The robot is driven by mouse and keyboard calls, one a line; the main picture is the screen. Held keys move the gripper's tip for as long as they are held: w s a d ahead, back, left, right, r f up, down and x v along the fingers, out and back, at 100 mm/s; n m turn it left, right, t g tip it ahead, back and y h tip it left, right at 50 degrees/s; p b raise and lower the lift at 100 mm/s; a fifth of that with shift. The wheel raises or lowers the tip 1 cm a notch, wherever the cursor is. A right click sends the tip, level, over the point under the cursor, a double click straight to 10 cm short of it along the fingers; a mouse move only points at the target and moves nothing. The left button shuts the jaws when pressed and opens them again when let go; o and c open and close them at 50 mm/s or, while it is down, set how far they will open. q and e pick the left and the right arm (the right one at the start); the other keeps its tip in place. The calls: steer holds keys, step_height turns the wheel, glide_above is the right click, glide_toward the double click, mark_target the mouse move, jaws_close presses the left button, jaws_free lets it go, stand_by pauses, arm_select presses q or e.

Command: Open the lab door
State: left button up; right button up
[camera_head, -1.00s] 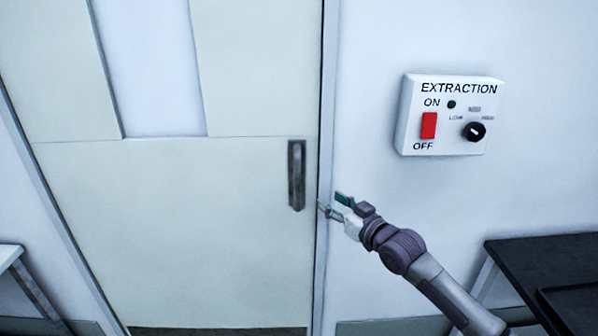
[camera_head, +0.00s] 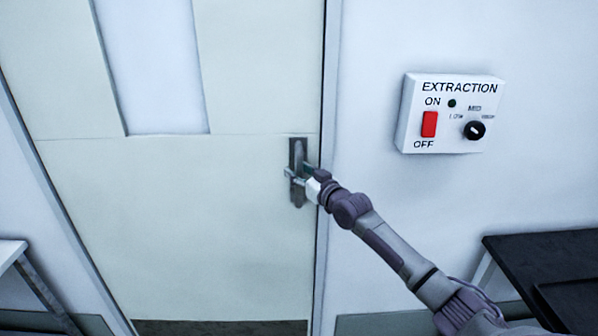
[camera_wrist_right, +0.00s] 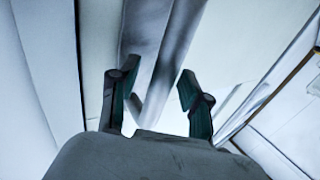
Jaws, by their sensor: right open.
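The lab door (camera_head: 180,230) is a pale panel with a tall narrow window and looks closed in its frame. Its grey metal handle plate (camera_head: 297,150) is at the door's right edge. My right gripper (camera_head: 297,174) is at the handle, overlapping it in the head view, and hides part of it. In the right wrist view the two fingers (camera_wrist_right: 152,92) are apart, with the grey handle (camera_wrist_right: 160,45) ahead between them. I cannot tell whether the fingers touch it. My left gripper is not in view.
A white extraction control box (camera_head: 410,110) with a red switch (camera_head: 429,124) is on the wall right of the door. A dark-topped table (camera_head: 530,250) stands at lower right. A white table edge (camera_head: 12,252) shows at lower left.

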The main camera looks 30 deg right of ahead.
jaws_close()
stand_by(0.3)
